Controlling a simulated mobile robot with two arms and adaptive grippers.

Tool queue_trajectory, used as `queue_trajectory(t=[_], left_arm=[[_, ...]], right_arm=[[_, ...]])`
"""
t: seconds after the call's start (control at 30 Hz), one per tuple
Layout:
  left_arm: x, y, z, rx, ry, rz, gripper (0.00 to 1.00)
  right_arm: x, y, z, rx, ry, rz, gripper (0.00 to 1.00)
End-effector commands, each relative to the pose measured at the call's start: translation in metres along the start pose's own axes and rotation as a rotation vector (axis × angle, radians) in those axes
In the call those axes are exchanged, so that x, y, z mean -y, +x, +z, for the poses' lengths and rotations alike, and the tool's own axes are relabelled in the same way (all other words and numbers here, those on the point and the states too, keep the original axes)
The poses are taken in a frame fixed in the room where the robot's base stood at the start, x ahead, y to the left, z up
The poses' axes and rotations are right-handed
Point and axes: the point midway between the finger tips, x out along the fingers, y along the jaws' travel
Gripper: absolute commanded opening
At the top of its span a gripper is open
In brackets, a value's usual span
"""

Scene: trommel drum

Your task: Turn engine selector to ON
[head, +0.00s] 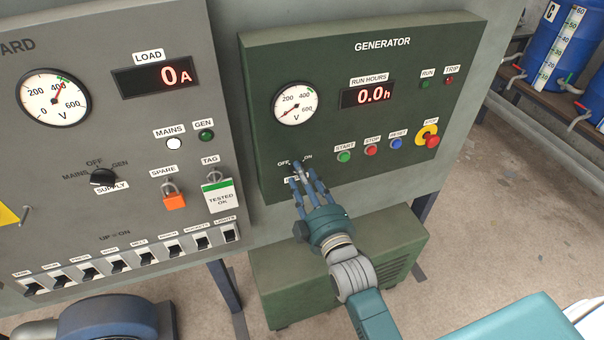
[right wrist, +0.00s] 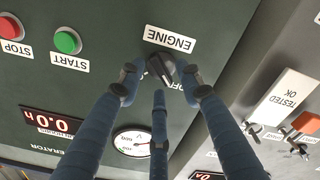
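The engine selector is a small dark knob (head: 302,173) on the green generator panel (head: 420,90), between OFF and ON labels. In the right wrist view, which is upside down, the knob (right wrist: 159,69) sits beside the ENGINE label, and its bar appears to slant toward OFF. The ON label is hidden there. My right gripper (head: 308,182) is at the knob, with fingers on either side of it. In the right wrist view the gripper (right wrist: 161,78) is open around the knob with small gaps; contact is unclear. My left gripper is not in view.
START (head: 344,156), STOP (head: 371,150) and RESET (head: 396,144) buttons lie right of the selector. A yellow-backed red stop button (head: 432,141) is farther right. The grey panel (head: 110,120) with its supply knob (head: 103,177) and padlock (head: 174,200) stands to the left.

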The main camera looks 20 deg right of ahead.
Motion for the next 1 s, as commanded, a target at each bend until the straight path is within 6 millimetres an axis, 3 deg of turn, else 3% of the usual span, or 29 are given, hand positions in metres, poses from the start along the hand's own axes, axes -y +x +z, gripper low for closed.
queue_trajectory(t=[0.37, 0.53, 0.57, 1.0], left_arm=[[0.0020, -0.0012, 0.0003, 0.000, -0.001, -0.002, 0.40], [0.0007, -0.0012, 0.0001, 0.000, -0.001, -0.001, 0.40], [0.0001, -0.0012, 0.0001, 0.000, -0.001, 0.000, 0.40], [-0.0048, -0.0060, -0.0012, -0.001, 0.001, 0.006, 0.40]], right_arm=[[0.0003, 0.0064, 0.0002, 0.000, 0.000, 0.000, 0.35], [0.0003, 0.0062, 0.0002, 0.000, 0.000, -0.001, 0.02], [0.0003, 0.0062, 0.0002, 0.000, 0.000, -0.001, 0.00], [0.0001, 0.0061, 0.0003, 0.002, 0.069, -0.002, 0.00]])
